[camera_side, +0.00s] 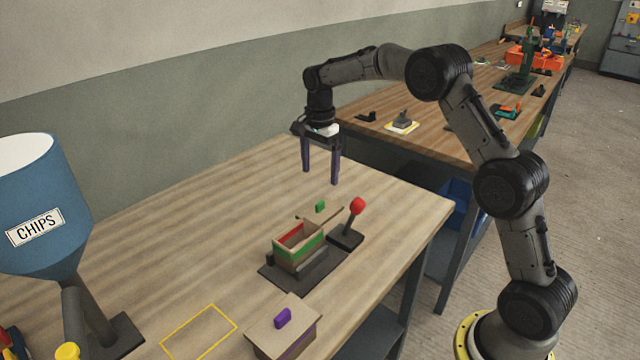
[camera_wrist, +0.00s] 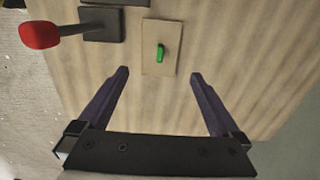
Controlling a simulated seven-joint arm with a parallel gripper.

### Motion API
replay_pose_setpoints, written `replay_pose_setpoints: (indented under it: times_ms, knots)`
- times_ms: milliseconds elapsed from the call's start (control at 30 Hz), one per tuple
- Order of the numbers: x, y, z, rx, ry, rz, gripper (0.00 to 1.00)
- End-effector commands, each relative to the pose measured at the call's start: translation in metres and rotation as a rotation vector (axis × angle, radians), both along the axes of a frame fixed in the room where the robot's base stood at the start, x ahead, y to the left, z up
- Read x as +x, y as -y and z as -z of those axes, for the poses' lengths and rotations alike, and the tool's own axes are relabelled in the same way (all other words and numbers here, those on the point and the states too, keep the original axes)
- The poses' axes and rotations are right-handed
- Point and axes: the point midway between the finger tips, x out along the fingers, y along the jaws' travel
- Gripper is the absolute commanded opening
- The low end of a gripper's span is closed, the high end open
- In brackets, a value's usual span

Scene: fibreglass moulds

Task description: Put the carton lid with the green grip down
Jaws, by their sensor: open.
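The carton lid with the green grip (camera_side: 320,206) lies on the bench behind the open carton. In the wrist view the lid (camera_wrist: 151,62) is a flat tan rectangle with the green grip upright at its middle. The open carton (camera_side: 312,248), with a green band and a red inside, stands on a dark fixture (camera_side: 327,262). My gripper (camera_side: 321,177) is open and empty, above the lid and apart from it. In the wrist view its purple fingers (camera_wrist: 160,73) are spread wider than the lid, which shows just beyond the fingertips.
A red-knobbed lever (camera_side: 356,207) stands right beside the fixture. A carton with a purple-gripped lid (camera_side: 297,318) is at the front, near a yellow outlined rectangle (camera_side: 233,321). A blue CHIPS hopper (camera_side: 45,185) stands at left.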

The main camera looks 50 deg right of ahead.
Motion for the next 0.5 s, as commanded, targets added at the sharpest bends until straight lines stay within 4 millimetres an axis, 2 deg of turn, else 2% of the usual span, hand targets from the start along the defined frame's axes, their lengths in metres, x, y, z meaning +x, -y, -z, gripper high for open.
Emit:
replay_pose_setpoints:
  times_ms: [333,433,500]
  knots:
    - [-0.003,-0.003,-0.018,-0.002,0.008,-0.020,1.00]
    - [-0.016,-0.011,-0.038,-0.008,0.034,-0.092,1.00]
    - [-0.032,-0.020,-0.058,-0.017,0.061,-0.180,1.00]
